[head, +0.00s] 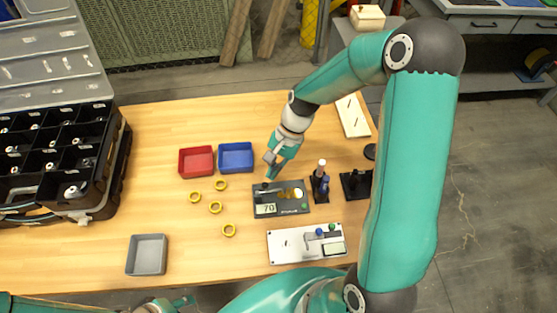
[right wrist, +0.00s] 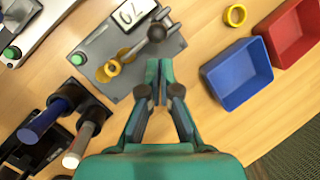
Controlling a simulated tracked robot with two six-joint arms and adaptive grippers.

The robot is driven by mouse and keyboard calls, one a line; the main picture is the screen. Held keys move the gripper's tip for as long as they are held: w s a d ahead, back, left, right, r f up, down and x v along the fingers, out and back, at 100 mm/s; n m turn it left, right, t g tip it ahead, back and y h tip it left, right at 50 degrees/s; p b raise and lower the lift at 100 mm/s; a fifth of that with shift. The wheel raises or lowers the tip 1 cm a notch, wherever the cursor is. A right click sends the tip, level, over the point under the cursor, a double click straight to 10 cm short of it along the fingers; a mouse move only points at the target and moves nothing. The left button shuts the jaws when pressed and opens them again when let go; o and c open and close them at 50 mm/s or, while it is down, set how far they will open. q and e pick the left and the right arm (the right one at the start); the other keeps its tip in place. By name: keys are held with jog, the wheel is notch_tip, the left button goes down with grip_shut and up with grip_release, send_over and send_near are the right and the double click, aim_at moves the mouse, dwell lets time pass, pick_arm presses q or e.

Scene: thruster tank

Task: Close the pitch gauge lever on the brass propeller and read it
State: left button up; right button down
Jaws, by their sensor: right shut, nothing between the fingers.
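The pitch gauge (head: 281,211) is a dark grey plate on the wooden table, also in the right wrist view (right wrist: 99,45). Its display (head: 265,209) appears to show 70. The brass propeller (head: 290,193) lies on it, partly visible in the right wrist view (right wrist: 108,70). A black ball knob, apparently on the lever (right wrist: 157,33), stands at one end of the gauge. A green button (head: 304,206) is at the other end. My right gripper (right wrist: 160,90) is shut and empty, its tips close to the knob; contact is unclear. My left gripper (head: 185,300) is at the bottom edge, mostly cut off.
A red bin (head: 182,170) and a blue bin (head: 221,166) stand behind the gauge. Several yellow rings, one of them (head: 229,230), lie left of it. A white panel (head: 285,254) is in front.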

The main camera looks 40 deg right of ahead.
jog(key=shift+s+a+r, duration=0.1)
jog(key=shift+s+a, duration=0.15)
jog(key=shift+a, duration=0.2)
jog(key=shift+w+a+r, duration=0.3)
jog(key=shift+w+a, duration=0.05)
jog(key=shift+a, duration=0.25)
jog(key=shift+w+a+r, duration=0.3)
jog(key=shift+a, duration=0.25)
jog(key=shift+r, duration=0.1)
